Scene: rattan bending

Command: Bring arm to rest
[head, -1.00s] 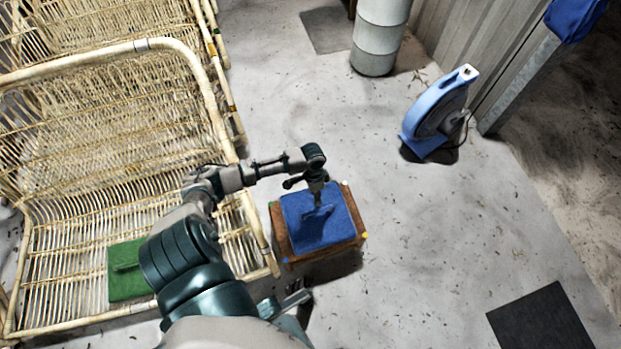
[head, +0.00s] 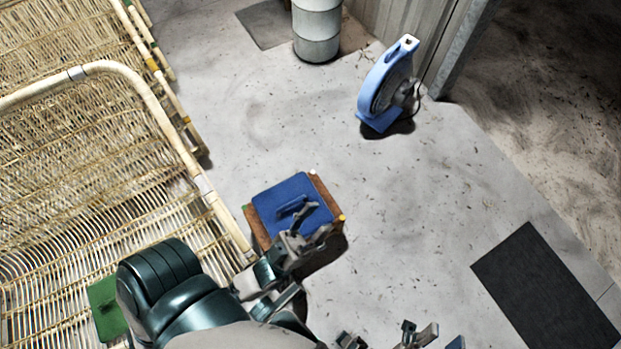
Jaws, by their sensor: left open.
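My left gripper (head: 318,221) is open, with its two fingers apart and nothing between them. It is seen over the lower right part of a blue pad with a raised handle (head: 270,208). The pad lies on a small wooden stool (head: 325,190). I cannot tell whether the fingers touch the pad.
Rattan frames (head: 90,170) fill the left side, close to my left arm. A green pad (head: 105,308) is partly hidden behind that arm. A blue reel-like device (head: 385,88), a grey drum (head: 317,30) and a dark mat (head: 545,290) stand or lie around clear floor.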

